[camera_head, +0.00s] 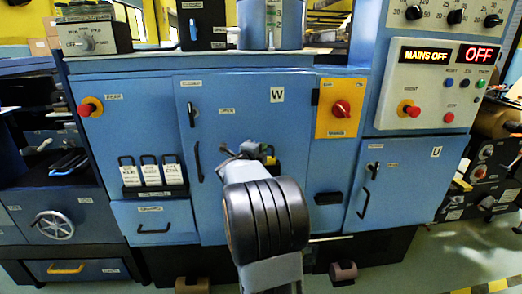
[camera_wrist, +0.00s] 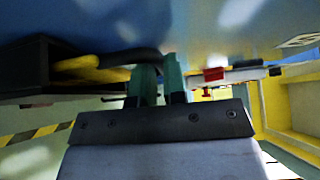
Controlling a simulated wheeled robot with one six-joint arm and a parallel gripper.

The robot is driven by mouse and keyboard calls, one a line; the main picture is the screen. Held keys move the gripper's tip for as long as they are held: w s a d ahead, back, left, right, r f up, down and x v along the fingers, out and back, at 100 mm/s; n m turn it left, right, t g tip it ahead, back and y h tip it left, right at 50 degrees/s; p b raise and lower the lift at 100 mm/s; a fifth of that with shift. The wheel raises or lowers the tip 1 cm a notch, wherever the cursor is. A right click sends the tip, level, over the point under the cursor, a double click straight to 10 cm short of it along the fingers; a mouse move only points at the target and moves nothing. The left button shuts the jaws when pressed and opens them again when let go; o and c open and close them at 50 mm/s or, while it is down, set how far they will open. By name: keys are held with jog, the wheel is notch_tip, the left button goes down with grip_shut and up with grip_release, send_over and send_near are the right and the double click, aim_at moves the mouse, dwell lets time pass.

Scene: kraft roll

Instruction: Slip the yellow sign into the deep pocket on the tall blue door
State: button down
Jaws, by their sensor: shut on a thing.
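The tall blue door (camera_head: 228,110), marked W, is in the middle of the head view. My gripper (camera_head: 265,152) is in front of it, its fingers mostly hidden by my wrist. In the wrist view my gripper (camera_wrist: 160,80) is shut on a black, curved grip piece that runs left to a yellow end, the yellow sign (camera_wrist: 78,67). The yellow end is at the mouth of a dark box on the door face, which looks like the deep pocket (camera_wrist: 22,68). How far in it sits, I cannot tell. My arm hides this pocket in the head view.
The tall door has a black handle (camera_head: 197,162) at its left. Several white tags (camera_head: 151,174) hang at the left. Cabinet tops carry equipment.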

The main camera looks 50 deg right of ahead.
jog(key=shift+f, duration=0.2)
jog(key=c, duration=1.1)
grip_release()
jog(key=p+v, duration=0.1)
jog(key=v, duration=1.3)
jog(key=shift+d+r, duration=0.1)
jog(key=shift+r, duration=0.05)
